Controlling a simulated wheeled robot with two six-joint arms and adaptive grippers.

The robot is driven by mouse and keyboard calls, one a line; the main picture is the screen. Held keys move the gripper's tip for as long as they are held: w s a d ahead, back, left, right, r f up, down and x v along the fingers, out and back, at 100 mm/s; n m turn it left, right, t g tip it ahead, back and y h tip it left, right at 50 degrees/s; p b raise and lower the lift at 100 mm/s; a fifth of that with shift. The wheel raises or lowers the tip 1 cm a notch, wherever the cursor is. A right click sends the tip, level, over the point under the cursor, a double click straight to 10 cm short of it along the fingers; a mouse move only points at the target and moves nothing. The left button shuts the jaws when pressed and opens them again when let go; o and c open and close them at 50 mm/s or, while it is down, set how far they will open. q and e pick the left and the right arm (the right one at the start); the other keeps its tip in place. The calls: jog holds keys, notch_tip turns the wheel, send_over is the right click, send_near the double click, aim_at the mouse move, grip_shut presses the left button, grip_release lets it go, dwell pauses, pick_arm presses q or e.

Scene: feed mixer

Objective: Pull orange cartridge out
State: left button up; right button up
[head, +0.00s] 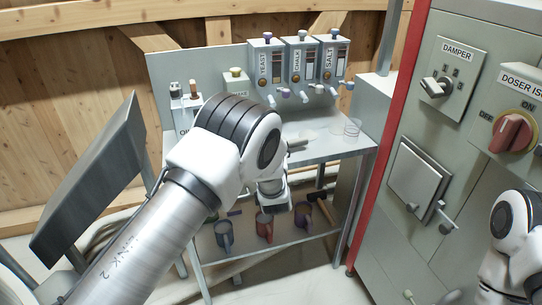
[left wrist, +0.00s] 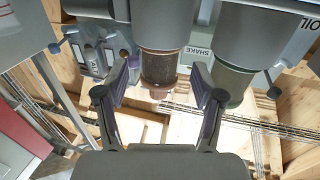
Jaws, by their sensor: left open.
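In the left wrist view a cylinder with a dark see-through middle and orange-brown bands (left wrist: 160,70) hangs under a grey housing; it looks like the orange cartridge. My left gripper (left wrist: 160,88) is open, with one finger on each side of its lower end. I see gaps between the fingers and the cylinder, and I cannot tell the depth between them. In the head view my left arm covers the middle of the bench, and the fingertips and cartridge are not clearly visible. My right arm shows at the right edge, but its gripper is out of view.
A greenish cylinder (left wrist: 230,82) hangs beside it, near the right finger. The yeast (head: 265,62), chalk (head: 300,60) and salt (head: 333,60) dispensers stand at the back of the metal bench (head: 330,146). Mugs, including a red one (head: 264,227), sit on the lower shelf.

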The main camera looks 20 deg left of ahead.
pick_arm(q)
jog(key=x, duration=0.6)
jog(key=shift+w, duration=0.1)
jog(key=c, duration=1.1)
jog(key=shift+o, duration=0.2)
